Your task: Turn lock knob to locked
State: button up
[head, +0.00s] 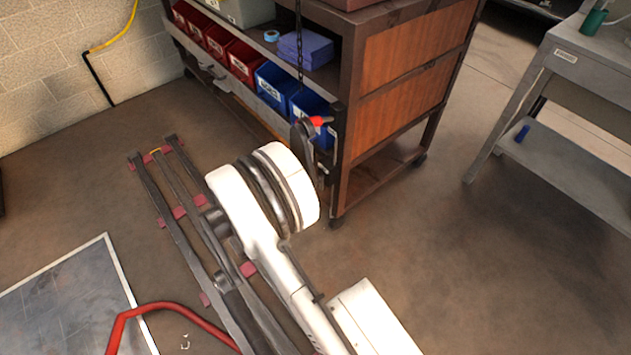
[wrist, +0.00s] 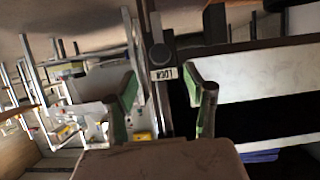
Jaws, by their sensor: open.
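In the wrist view, my gripper (wrist: 161,78) is open, with its two green-padded fingers apart and nothing held between them. A small pale label (wrist: 164,73) that seems to read LOCK shows between the fingertips, on a dark upright post. A dark rounded piece that looks like the lock knob (wrist: 160,52) is just above the label, ahead of the fingers. I see no contact between the fingers and it. Whether it is turned to locked cannot be told. In the head view, my white arm reaches toward the cart's near corner post, and the gripper is not clearly seen there.
A wood-panelled cart (head: 405,75) holds red bins (head: 240,62), blue bins (head: 275,88) and blue folded cloths (head: 306,48). A grey workbench (head: 585,60) stands right, with open floor between.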

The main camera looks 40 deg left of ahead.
jog(key=b+x, duration=0.2)
jog(key=x, duration=0.6)
jog(key=shift+w+d+f, duration=0.1)
jog(key=shift+w, duration=0.05)
grip_shut()
